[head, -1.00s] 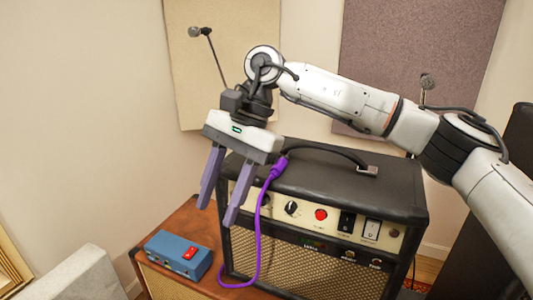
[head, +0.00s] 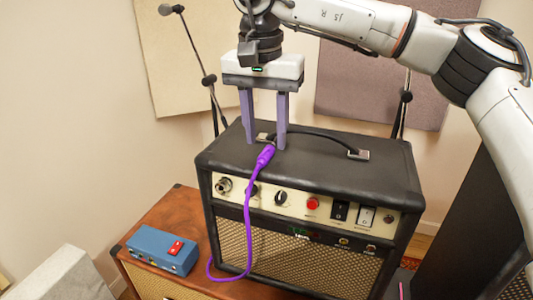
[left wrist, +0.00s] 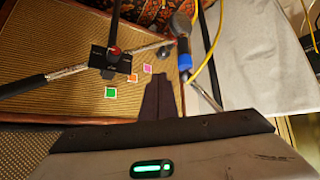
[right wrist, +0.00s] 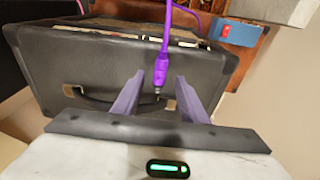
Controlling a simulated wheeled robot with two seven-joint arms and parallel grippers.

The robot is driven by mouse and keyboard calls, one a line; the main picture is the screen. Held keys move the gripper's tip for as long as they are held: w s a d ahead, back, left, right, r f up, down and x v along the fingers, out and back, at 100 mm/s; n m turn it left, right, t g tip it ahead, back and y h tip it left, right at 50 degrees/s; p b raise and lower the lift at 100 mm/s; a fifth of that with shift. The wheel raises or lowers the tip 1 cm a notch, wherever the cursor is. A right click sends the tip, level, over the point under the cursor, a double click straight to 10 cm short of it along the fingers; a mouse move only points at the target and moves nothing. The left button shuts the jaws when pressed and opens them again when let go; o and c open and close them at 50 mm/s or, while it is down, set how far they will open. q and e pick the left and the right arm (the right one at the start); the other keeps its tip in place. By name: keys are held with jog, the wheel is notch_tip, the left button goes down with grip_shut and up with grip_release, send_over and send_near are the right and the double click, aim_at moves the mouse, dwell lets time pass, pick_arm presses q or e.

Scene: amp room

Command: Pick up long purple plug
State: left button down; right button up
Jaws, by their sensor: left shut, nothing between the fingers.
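The long purple plug (head: 265,157) lies on the top of the black amp (head: 320,170), near its front edge. Its purple cable (head: 246,215) hangs down the amp's front to the wooden cabinet. My right gripper (head: 265,144) is open and points down over the amp top, just behind the plug. In the right wrist view, the plug (right wrist: 163,55) extends towards the gap between the spread fingers, with its metal tip between them; I cannot tell whether they touch. My left gripper (left wrist: 158,79) is shut and empty in the left wrist view, away from the plug.
The amp's carrying handle (head: 325,138) arches beside my right gripper. A blue box (head: 160,250) with a red switch sits on the wooden cabinet (head: 185,215). Microphone stands (head: 208,80) rise behind the amp. In the left wrist view, a microphone (left wrist: 182,38) and stand parts are close to my left gripper.

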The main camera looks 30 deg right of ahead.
aim_at(267, 150)
jog(key=shift+w+d+f, duration=0.1)
jog(key=shift+f, duration=0.7)
jog(key=shift+w+d+f, duration=0.1)
jog(key=shift+f, duration=0.65)
grip_shut()
